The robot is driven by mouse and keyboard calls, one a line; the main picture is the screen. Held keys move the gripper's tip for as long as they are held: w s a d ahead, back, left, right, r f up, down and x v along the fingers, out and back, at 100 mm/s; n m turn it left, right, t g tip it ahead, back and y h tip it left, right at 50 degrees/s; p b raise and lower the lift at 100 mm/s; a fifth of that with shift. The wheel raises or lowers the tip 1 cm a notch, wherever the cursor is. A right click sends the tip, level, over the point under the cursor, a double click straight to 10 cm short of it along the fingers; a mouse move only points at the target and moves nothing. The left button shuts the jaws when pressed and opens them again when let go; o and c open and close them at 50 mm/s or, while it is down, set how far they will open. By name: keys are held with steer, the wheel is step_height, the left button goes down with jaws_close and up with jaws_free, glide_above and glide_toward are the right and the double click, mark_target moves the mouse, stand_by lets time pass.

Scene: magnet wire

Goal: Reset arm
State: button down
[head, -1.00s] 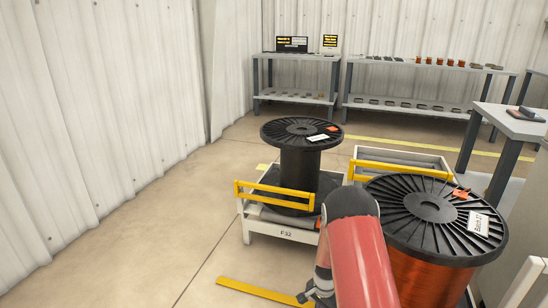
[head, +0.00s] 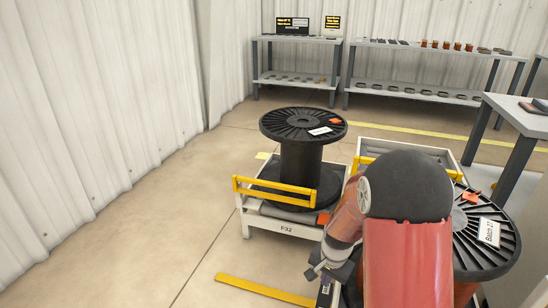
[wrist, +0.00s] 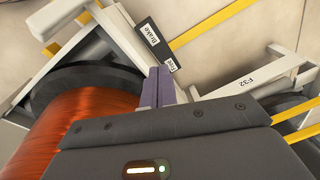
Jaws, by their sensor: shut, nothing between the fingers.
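My gripper (head: 314,272) is low in the head view, left of my red arm and in front of the cart marked F32 (head: 287,228). In the wrist view its two fingers (wrist: 158,84) are together with nothing between them. The fingers point toward a white frame with a black label reading "Brake" (wrist: 151,33). A copper-wound spool (wrist: 85,120) lies left of the fingers in the wrist view. In the head view my arm hides much of that spool's black flange (head: 480,255). The arm is bent, with its dark joint in front of the spool.
An empty-looking black spool (head: 302,160) stands on the F32 cart behind a yellow bar (head: 275,191). Tables (head: 295,39) with small parts line the back wall. A grey table (head: 520,115) stands at the right. The floor (head: 150,235) at the left is clear.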

steer(key=s+r+n+t+p, duration=0.15)
steer(key=s+r, duration=0.25)
steer(key=r, duration=0.6)
steer(key=s+r+n+t, duration=0.15)
steer(key=s+r, duration=0.35)
steer(key=r, duration=0.6)
steer(key=s+r+n+t+p, duration=0.1)
steer(key=s+r+n, duration=0.3)
steer(key=s+r, duration=0.5)
steer(key=s+p, duration=0.1)
steer(key=s, duration=0.3)
steer(key=shift+s+d, duration=0.15)
steer(key=shift+d, duration=0.2)
